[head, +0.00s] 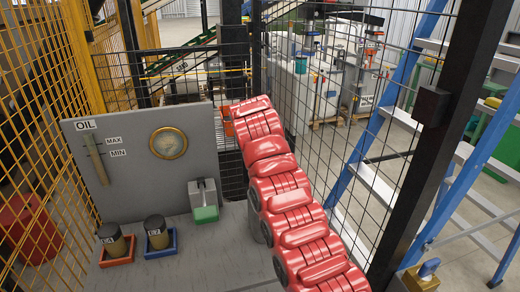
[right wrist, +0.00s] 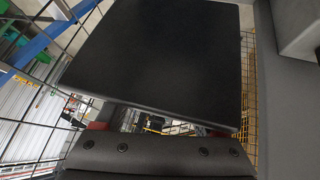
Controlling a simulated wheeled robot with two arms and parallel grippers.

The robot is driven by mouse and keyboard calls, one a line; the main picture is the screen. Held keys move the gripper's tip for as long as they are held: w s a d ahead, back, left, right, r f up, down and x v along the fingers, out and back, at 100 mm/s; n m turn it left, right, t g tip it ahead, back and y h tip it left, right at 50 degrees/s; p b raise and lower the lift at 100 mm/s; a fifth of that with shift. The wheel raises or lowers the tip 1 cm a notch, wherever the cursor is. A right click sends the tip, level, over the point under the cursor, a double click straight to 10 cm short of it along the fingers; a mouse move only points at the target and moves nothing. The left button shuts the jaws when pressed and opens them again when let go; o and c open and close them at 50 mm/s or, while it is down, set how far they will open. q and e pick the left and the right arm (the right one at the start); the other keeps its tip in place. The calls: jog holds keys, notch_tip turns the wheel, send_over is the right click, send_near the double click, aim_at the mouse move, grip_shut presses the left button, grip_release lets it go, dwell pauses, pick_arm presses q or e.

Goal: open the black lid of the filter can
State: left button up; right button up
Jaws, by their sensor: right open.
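I cannot tell which one is the filter can. My right gripper (right wrist: 165,121) shows in its wrist view as a black plate and a dark bar with screws. It is open, and no can or lid shows between them. Neither gripper shows in the head view.
A grey panel (head: 180,185) marked OIL, with a round gauge (head: 169,143), stands behind the cans. A grey holder with a green base (head: 205,213) is to their right. A long red ribbed body crosses the right of the bench. Black mesh fencing and a blue ladder (head: 400,95) stand beyond.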

jog(key=shift+r, duration=0.15)
jog(key=shift+s+r, duration=0.25)
jog(key=shift+r, duration=0.2)
jog(key=b+v, duration=0.3)
jog(key=v, duration=1.3)
jog(key=shift+s, duration=0.25)
